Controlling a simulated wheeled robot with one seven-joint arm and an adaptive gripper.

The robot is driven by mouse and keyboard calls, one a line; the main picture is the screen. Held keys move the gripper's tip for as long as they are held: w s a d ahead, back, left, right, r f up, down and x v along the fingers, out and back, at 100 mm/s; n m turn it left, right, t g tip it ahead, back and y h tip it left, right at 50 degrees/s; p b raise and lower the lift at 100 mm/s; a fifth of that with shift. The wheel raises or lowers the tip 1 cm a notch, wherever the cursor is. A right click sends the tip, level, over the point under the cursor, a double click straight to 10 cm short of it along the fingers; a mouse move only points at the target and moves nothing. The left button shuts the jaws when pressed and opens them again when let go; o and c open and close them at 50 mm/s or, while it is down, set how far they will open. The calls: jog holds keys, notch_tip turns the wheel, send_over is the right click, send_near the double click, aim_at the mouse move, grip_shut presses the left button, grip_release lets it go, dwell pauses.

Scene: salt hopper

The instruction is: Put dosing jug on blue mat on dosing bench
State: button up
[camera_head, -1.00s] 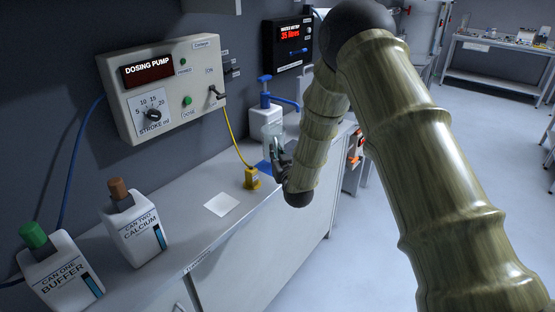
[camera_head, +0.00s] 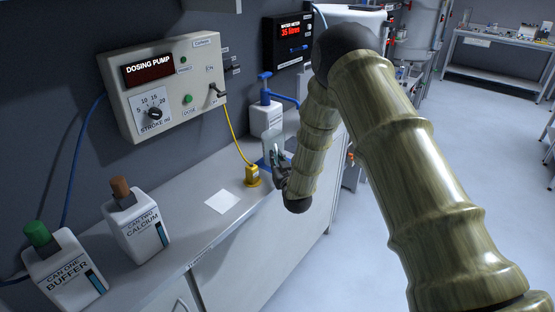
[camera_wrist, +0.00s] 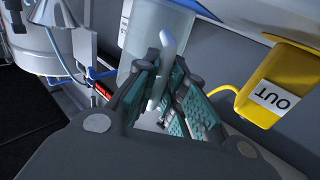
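The dosing jug (camera_wrist: 150,32) is a clear, translucent vessel with a pale handle; in the head view it shows (camera_head: 276,146) at the far end of the bench. My gripper (camera_wrist: 168,105) has its teal-padded fingers on either side of the handle and appears shut on it. In the head view my gripper (camera_head: 279,172) is partly hidden by my arm. The blue mat (camera_head: 262,163) shows as a small blue patch beside and under the jug. I cannot tell whether the jug touches it. The dosing bench (camera_head: 185,215) is light grey.
A yellow OUT block (camera_head: 252,176) stands close to the jug, also in the wrist view (camera_wrist: 272,90). A white pump bottle (camera_head: 265,118) stands behind. A white square (camera_head: 222,201), the calcium can (camera_head: 137,225) and buffer can (camera_head: 65,270) are nearer. The dosing pump (camera_head: 165,85) hangs above.

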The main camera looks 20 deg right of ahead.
jog(key=shift+o, duration=1.4)
jog(key=shift+r, duration=0.1)
jog(key=shift+r, duration=0.2)
jog(key=s+b, duration=0.4)
jog(key=s, duration=0.8)
jog(key=shift+d, duration=0.25)
